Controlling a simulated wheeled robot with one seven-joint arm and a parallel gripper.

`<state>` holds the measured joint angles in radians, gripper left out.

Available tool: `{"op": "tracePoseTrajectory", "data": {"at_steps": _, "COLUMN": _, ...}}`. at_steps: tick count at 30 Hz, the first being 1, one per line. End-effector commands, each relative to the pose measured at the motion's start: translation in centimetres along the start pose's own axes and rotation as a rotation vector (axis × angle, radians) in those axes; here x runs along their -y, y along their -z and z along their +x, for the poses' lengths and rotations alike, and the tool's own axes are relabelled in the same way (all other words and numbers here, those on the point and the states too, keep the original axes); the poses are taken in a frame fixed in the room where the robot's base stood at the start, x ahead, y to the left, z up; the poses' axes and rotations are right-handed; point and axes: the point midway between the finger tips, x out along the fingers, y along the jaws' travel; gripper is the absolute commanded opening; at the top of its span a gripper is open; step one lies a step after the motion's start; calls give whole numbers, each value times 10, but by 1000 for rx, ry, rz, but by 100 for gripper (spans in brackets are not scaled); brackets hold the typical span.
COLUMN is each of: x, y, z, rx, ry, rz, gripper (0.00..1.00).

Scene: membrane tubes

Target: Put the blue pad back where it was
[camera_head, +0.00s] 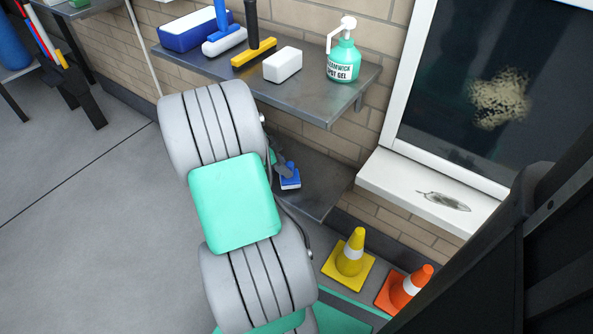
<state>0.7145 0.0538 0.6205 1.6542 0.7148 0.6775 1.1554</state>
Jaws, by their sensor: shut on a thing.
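A small blue pad (290,174) with a pale lower edge is at the lower grey shelf (322,187), near the shelf's left part. My gripper (287,168) is shut on the pad from above and behind my arm. The gripper is small in the view and partly hidden by my large grey and teal arm links. I cannot tell whether the pad touches the shelf or is held just above it.
The upper shelf (345,99) holds a blue-and-white box (190,33), a blue-handled tool (223,40), a yellow squeegee (254,54), a white block (283,65) and a green pump bottle (342,58). Yellow (350,256) and orange (406,289) cones stand below the window sill (425,190).

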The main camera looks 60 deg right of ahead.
Motion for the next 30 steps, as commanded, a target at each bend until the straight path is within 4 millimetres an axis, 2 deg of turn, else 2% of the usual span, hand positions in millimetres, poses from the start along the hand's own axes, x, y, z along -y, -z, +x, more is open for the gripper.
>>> {"op": "tracePoseTrajectory", "data": {"at_steps": 8, "x": 3, "y": 40, "z": 26, "rx": -1, "ry": 0, "rz": 6, "gripper": 0}}
{"op": "tracePoseTrajectory", "data": {"at_steps": 9, "x": 2, "y": 30, "z": 36, "rx": 0, "ry": -1, "rz": -2, "gripper": 0}}
{"op": "tracePoseTrajectory", "data": {"at_steps": 10, "x": 2, "y": 28, "z": 37, "rx": 0, "ry": 0, "rz": -2, "gripper": 0}}
{"op": "tracePoseTrajectory", "data": {"at_steps": 20, "x": 2, "y": 28, "z": 38, "rx": 0, "ry": 1, "rz": 0, "gripper": 0}}
{"op": "tracePoseTrajectory", "data": {"at_steps": 21, "x": 2, "y": 28, "z": 37, "rx": 0, "ry": 1, "rz": 0, "gripper": 24}}
{"op": "tracePoseTrajectory", "data": {"at_steps": 29, "x": 2, "y": 28, "z": 37, "rx": 0, "ry": 1, "rz": 0, "gripper": 45}}
{"op": "tracePoseTrajectory", "data": {"at_steps": 30, "x": 2, "y": 28, "z": 37, "rx": 0, "ry": 1, "rz": 0, "gripper": 45}}
